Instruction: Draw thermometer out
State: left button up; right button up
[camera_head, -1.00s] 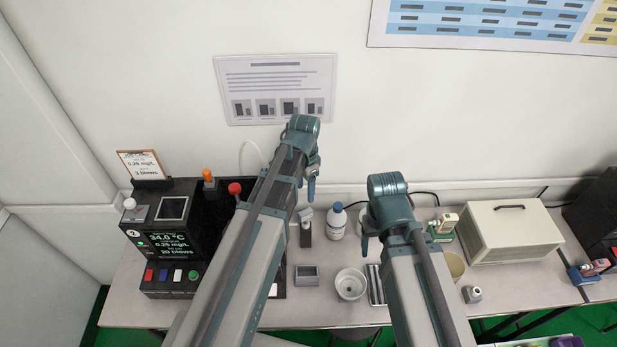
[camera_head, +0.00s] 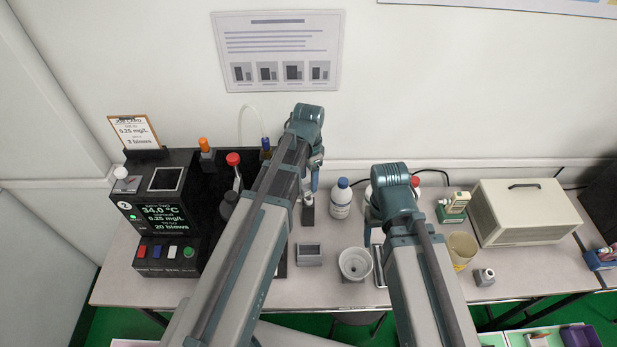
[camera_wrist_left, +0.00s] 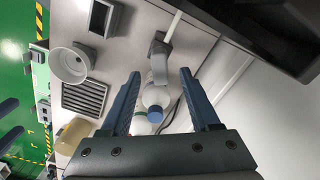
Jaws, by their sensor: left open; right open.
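I cannot tell for sure which item is the thermometer. A red-topped piece (camera_head: 233,159), an orange-topped piece (camera_head: 204,146) and a blue-topped piece (camera_head: 266,144) stand at the black tester unit (camera_head: 160,228) on the left; my left arm hides part of that unit. My left gripper (camera_head: 314,178) is open, right of the unit and above the table. In the left wrist view its fingers (camera_wrist_left: 163,88) are apart, with nothing held; a white bottle shows beyond them. My right gripper (camera_head: 371,212) is open, mostly hidden behind its own arm.
A blue-capped bottle (camera_head: 341,201) and a small dark stand (camera_head: 308,212) are near my left gripper. A grey box (camera_head: 308,254), a white cup (camera_head: 355,262), a yellowish beaker (camera_head: 462,249) and a beige case (camera_head: 520,212) stand on the table.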

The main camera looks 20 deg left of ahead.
aim_at(308, 186)
pick_arm(q)
notch_tip(308, 186, down, 6)
jog(key=b, duration=0.4)
jog(key=shift+r+b, duration=0.1)
jog(key=shift+b, duration=0.3)
grip_shut()
dwell(1.4)
